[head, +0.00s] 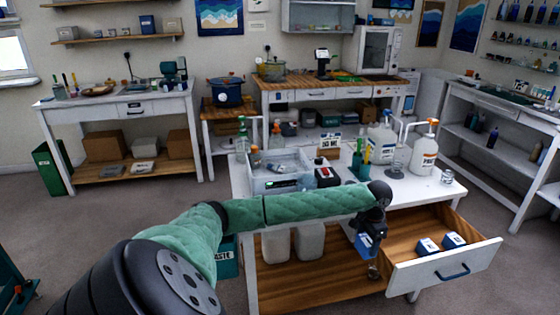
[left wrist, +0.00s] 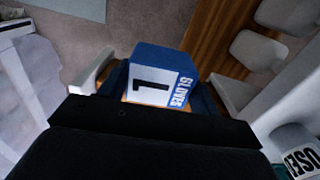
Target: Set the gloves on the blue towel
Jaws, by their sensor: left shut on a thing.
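The gloves are a blue box with a white label reading "GLOVES" (left wrist: 158,72), seen in the left wrist view between the fingers of my left gripper (left wrist: 160,92). In the head view my left gripper (head: 371,224) points down and is shut on this gloves box (head: 368,245). It holds the box by the white table's front, beside the open drawer (head: 445,270). Two small blue and white boxes (head: 428,246) (head: 455,240) lie in the drawer. I cannot make out a blue towel in either view. My right gripper is not in view.
The white table (head: 420,187) carries a tray (head: 262,184), a teal cup (head: 360,170) and white pump bottles (head: 425,155). White containers (head: 310,240) stand on its lower shelf. A container labelled "USE…" (left wrist: 300,150) shows in the wrist view. My left arm hides the table's front edge.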

